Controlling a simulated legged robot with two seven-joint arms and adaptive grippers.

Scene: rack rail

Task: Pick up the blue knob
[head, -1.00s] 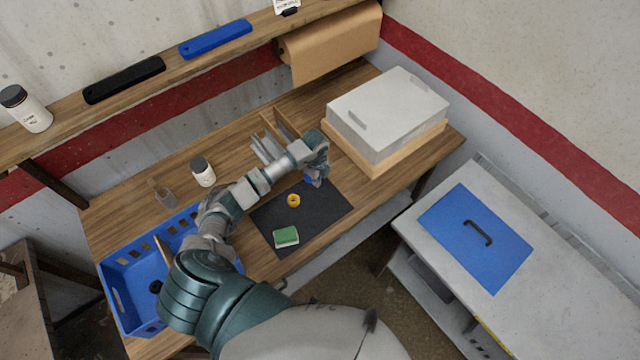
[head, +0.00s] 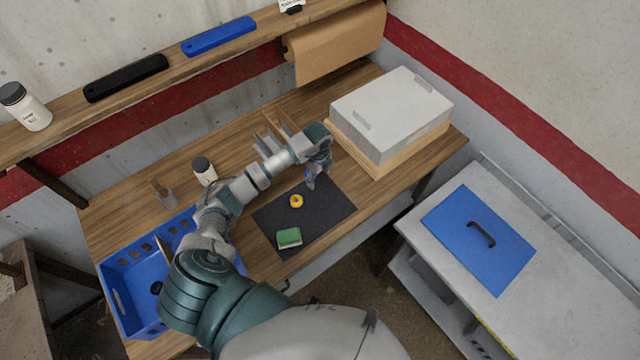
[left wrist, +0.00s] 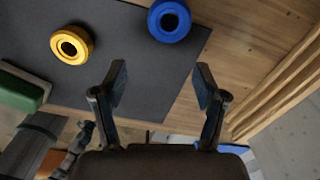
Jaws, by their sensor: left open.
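The blue knob (left wrist: 169,20) is a round ring with a dark centre. In the left wrist view it is at the top, by the edge of the dark mat (left wrist: 135,60). My left gripper (left wrist: 161,84) is open and empty, its two fingers apart, with the knob beyond the tips. In the head view my left gripper (head: 312,183) is over the mat's far edge and mostly hides the knob. A yellow ring-shaped knob (head: 296,201) lies on the mat; it also shows in the left wrist view (left wrist: 72,45). My right gripper is not in view.
A green-and-white block (head: 288,237) lies at the mat's near side. A grey box on a wooden base (head: 390,115) stands to the right. A blue crate (head: 128,285) is at the left, with a white jar (head: 204,171) behind it. The mat's right part is clear.

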